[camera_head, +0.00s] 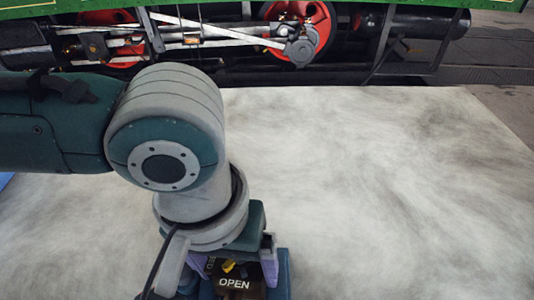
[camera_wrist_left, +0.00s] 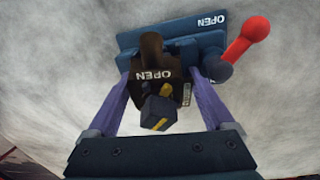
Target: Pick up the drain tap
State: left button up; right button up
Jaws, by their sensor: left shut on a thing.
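The drain tap appears to be the dark brown body with a white OPEN label and a yellow mark; it shows in the head view (camera_head: 236,284) at the bottom edge and in the left wrist view (camera_wrist_left: 152,45). My left gripper (camera_head: 238,268) points down over it. In the left wrist view its two purple fingers (camera_wrist_left: 158,80) stand on both sides of the brown body and are shut on it. A dark blue block with another OPEN label (camera_wrist_left: 208,22) lies just beyond or under it. Whether the two touch is unclear. My right gripper is not in view.
A lever with a red knob (camera_wrist_left: 256,28) sticks out beside the blue block. A pale, mottled surface (camera_head: 400,190) is clear to the right. My left arm hides much of the left side.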

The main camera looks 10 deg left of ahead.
pick_arm(q)
jog(key=shift+d, duration=0.1)
grip_shut()
jog(key=shift+d+r, duration=0.1)
jog(key=shift+r, duration=0.05)
